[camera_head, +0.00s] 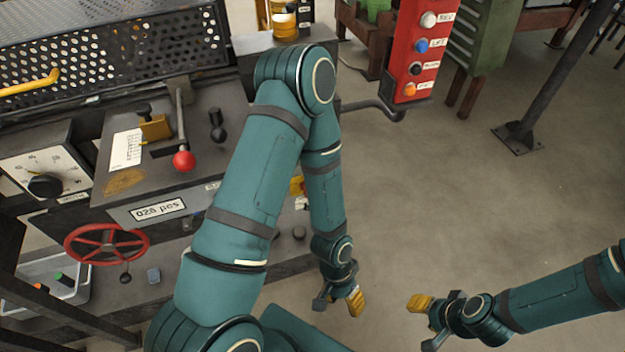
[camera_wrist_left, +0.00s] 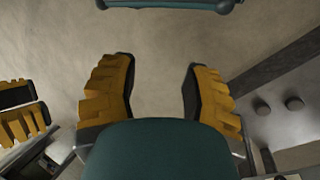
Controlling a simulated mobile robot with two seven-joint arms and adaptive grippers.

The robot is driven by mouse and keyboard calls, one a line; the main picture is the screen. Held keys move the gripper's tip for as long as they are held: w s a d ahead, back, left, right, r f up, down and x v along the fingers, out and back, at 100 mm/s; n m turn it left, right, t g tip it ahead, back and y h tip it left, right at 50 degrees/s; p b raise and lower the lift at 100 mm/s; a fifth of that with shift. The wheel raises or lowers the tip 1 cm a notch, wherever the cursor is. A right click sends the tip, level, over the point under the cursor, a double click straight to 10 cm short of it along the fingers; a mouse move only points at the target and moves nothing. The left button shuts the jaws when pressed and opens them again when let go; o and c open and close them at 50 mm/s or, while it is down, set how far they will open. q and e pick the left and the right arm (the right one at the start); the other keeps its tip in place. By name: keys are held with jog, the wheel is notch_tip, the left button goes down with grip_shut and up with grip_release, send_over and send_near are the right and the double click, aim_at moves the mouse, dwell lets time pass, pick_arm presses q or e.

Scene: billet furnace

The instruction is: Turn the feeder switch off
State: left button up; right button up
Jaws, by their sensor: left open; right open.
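No control in view is readable as the feeder switch, so I cannot tell which one it is. A machine console (camera_head: 120,210) with levers and knobs fills the left of the head view, and my left arm hides part of it. My left gripper (camera_head: 345,303) hangs over the floor right of the console, touching nothing. In the left wrist view its yellow-padded fingers (camera_wrist_left: 158,100) are spread with bare floor between them. My right gripper (camera_head: 425,318) is open and empty over the floor further right; its yellow pads also show at the left of the wrist view (camera_wrist_left: 20,115).
The console carries a red-ball lever (camera_head: 183,160), a small black lever (camera_head: 217,125), a black dial knob (camera_head: 45,186) and a red handwheel (camera_head: 106,243). A red button panel (camera_head: 425,45) hangs at the top. A dark post (camera_head: 555,75) stands right. The floor between is clear.

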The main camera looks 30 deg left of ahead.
pick_arm(q)
jog(key=s+a+f+m+g+y+p, duration=0.25)
jog(key=s+a+m+g+y, duration=0.25)
jog(key=s+a+m+y, duration=0.3)
jog(key=w+a+m+t+y, duration=0.3)
jog(key=w+a+m+y, duration=0.3)
jog(key=a+y, duration=0.15)
jog(key=w+d+r+m+t+y, duration=0.1)
jog(key=w+r+m+t, duration=0.2)
jog(key=w+m+t, duration=0.35)
jog(key=w+d+r+m+t+y, duration=0.15)
jog(key=w+m+t, duration=0.25)
jog(key=w+t, duration=0.55)
jog(key=x, duration=1.4)
jog(key=shift+a+b, duration=0.25)
jog(key=shift+b, duration=0.1)
jog(key=shift+c, duration=0.4)
grip_shut()
